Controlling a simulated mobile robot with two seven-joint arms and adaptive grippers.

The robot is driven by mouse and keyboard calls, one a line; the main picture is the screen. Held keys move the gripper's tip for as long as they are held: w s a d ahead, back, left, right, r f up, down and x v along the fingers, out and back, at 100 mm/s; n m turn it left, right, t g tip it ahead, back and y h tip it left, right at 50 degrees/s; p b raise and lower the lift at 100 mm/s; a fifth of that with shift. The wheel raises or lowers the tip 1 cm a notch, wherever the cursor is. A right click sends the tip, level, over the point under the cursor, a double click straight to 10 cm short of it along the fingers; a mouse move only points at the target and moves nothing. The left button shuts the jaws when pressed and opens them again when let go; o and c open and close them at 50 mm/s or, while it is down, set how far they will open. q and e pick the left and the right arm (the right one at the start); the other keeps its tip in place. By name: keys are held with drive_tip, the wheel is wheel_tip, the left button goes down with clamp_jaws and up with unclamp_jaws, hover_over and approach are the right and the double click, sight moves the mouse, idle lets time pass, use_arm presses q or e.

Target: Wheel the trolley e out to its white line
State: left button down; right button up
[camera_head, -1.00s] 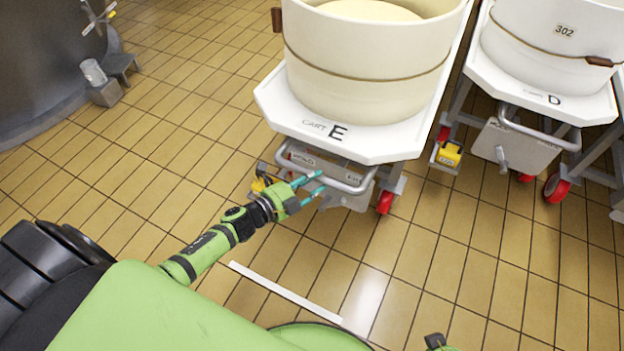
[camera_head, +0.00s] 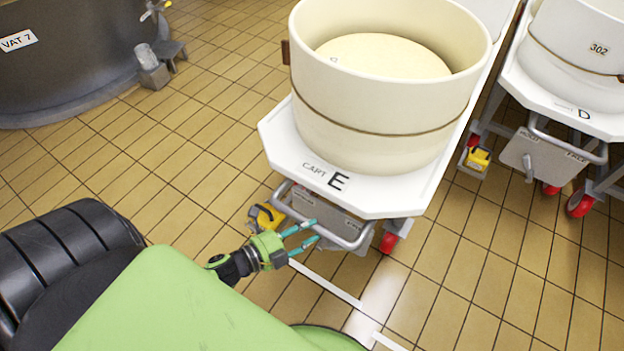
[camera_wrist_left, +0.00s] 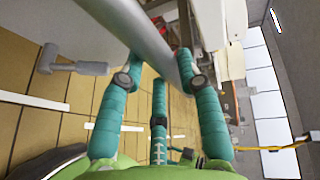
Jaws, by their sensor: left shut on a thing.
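Trolley E (camera_head: 285,165) is a white cart marked "CART E" that carries a cream tub (camera_head: 375,125). Its grey front handle (camera_head: 345,240) is a bent bar below the deck. My left gripper (camera_head: 308,233) is at this handle with its teal fingers around the bar, shut on it. In the left wrist view the fingers (camera_wrist_left: 165,85) straddle the grey bar (camera_wrist_left: 140,35). A white line (camera_head: 330,284) lies on the floor just in front of the trolley, close to the handle. My right gripper is not in view.
Trolley D (camera_head: 560,105) stands to the right with its own tub, a gap away from trolley E. A dark vat (camera_head: 70,60) labelled "VAT 7" is at the upper left. Another white strip (camera_head: 388,342) shows at the bottom. Tiled floor is free between vat and trolley.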

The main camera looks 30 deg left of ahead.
use_arm(q)
drive_tip(key=shift+s+d+f, duration=0.25)
drive_tip(key=shift+s+f, duration=0.15)
drive_tip(key=shift+f, duration=0.05)
drive_tip(key=shift+s, duration=0.1)
drive_tip(key=c, duration=0.8)
unclamp_jaws()
drive_tip(key=shift+c, duration=0.2)
drive_tip(key=shift+a+r, duration=0.1)
drive_tip(key=shift+r, duration=0.05)
drive_tip(key=v, duration=1.1)
drive_tip(key=shift+s+a+r, duration=0.15)
drive_tip(key=shift+s+r, duration=0.05)
drive_tip(key=shift+s, duration=0.15)
